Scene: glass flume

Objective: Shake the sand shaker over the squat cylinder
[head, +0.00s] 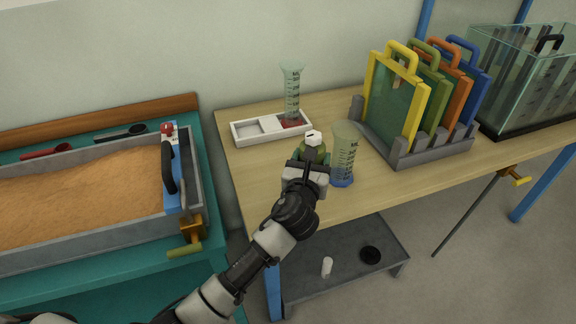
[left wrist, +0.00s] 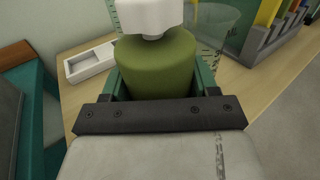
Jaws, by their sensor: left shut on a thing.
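The sand shaker is a green body (head: 316,155) with a white top (head: 313,137). My left gripper (head: 308,167) is shut on it, with a finger on each side of the green body in the left wrist view (left wrist: 157,68). The shaker looks roughly upright, its white top uppermost. The squat cylinder (head: 344,152) is a clear greenish graduated vessel with a blue base, standing on the table just right of the shaker. It shows partly behind the shaker in the left wrist view (left wrist: 215,22). Whether they touch is unclear. My right gripper is not in view.
A taller graduated cylinder (head: 292,85) stands at the red-marked end of a white tray (head: 240,138) behind. A grey rack (head: 405,158) with coloured framed panels and a glass tank (head: 520,75) are to the right. A sand-filled bin (head: 90,190) is to the left.

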